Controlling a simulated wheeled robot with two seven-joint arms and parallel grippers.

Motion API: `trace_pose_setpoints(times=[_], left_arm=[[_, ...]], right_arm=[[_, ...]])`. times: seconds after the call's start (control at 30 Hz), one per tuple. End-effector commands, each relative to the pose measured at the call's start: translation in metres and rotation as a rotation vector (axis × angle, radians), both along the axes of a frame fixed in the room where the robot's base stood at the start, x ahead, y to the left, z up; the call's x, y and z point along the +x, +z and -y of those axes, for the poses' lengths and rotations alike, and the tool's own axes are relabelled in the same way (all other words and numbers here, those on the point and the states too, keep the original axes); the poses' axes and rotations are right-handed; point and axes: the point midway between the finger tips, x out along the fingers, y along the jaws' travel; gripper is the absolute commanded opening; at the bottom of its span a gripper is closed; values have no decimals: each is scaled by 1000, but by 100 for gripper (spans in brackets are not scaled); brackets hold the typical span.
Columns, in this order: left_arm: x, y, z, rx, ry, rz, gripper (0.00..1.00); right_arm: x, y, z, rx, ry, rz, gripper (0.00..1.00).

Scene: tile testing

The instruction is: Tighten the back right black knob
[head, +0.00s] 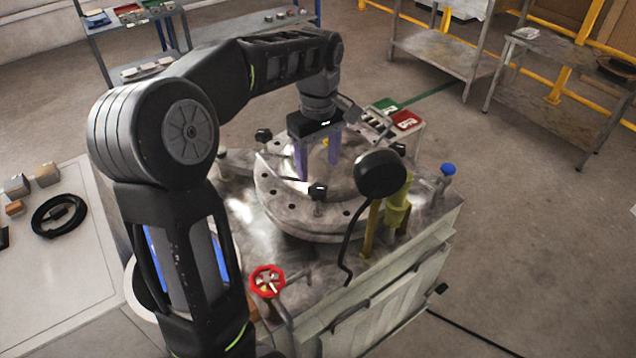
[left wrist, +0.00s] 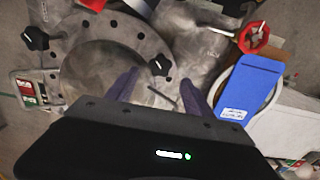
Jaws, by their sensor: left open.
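A round metal plate (head: 270,190) with black knobs around its rim sits on the test bench. The back right black knob (head: 398,150) shows small behind a larger black rounded head; it also shows in the left wrist view (left wrist: 36,38) at upper left. A front black knob (head: 317,191) and a back left black knob (head: 263,135) stand on the same rim. My left gripper (head: 318,168) is open and empty, pointing down over the middle of the plate, to the left of the back right knob and apart from it. My right gripper is not in view.
The black rounded head (head: 380,174) and yellow posts (head: 397,208) stand tall at the plate's right. A blue knob (head: 448,169), a red handwheel (head: 267,281) and a red-and-green box (head: 404,120) are on the bench. A white table (head: 75,270) is at left.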

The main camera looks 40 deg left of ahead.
Motion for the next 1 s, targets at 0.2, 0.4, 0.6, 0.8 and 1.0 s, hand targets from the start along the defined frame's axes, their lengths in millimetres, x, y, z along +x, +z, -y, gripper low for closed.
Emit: trace_pose_setpoints(times=[0.2, 0.4, 0.6, 0.8, 1.0], left_arm=[[-1, -31, 0, -1, 0, -4, 61], [-1, -59, 0, 0, 0, -3, 61], [-1, -70, 0, 0, 0, -1, 61], [0, -70, 0, 0, 0, 0, 61], [0, -70, 0, 0, 0, 0, 45]], right_arm=[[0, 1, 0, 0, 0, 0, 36], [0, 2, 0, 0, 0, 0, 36], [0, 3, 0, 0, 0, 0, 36], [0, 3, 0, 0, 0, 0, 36], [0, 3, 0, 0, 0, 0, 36]])
